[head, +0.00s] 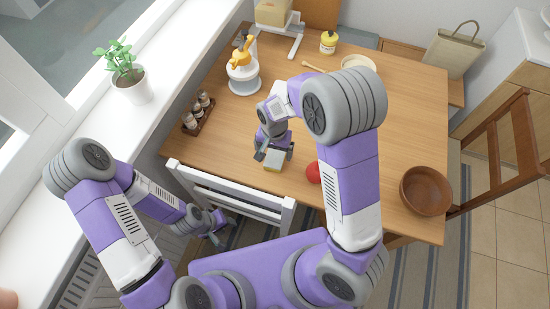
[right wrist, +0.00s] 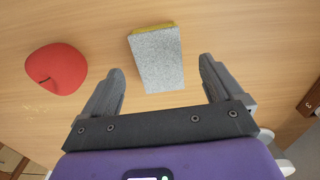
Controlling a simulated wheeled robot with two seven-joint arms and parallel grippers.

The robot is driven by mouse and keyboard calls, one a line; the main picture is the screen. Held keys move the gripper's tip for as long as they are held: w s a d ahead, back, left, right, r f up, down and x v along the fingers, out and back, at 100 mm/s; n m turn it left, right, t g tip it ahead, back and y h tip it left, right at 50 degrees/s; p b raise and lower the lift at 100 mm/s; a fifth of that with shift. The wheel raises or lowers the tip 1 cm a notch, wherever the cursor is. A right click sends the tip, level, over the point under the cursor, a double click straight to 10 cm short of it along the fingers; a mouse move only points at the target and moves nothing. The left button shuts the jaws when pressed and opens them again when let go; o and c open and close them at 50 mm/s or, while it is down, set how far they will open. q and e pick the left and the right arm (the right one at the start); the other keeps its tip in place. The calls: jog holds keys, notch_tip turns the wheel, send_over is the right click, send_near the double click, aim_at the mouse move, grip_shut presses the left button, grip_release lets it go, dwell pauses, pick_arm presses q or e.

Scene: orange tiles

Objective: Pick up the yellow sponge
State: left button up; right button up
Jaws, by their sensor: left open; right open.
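The sponge (head: 273,163) lies on the wooden table near its front edge, below my right gripper. In the right wrist view the sponge (right wrist: 157,62) shows a grey top face and a yellow strip along its far edge. My right gripper (head: 273,154) is open over it. In the right wrist view the open fingers (right wrist: 162,78) stand to the left and right of the sponge's near end, apart from it, with nothing held. My left gripper (head: 219,229) is open and empty, low beside the white chair, off the table.
A red apple or tomato (right wrist: 56,70) lies left of the sponge in the wrist view. A brown bowl (head: 426,190) stands at the table's right. A white chair (head: 230,190) is at the front edge. A juicer (head: 242,75) and a spice rack (head: 198,113) stand left.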

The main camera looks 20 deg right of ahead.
aim_at(275, 158)
notch_tip(275, 158, down, 4)
jog(key=shift+d+b, duration=0.1)
jog(key=shift+b, duration=0.6)
jog(key=shift+f, duration=0.5)
jog(key=shift+r, duration=0.1)
jog(key=shift+c, duration=0.2)
jog(key=c, duration=1)
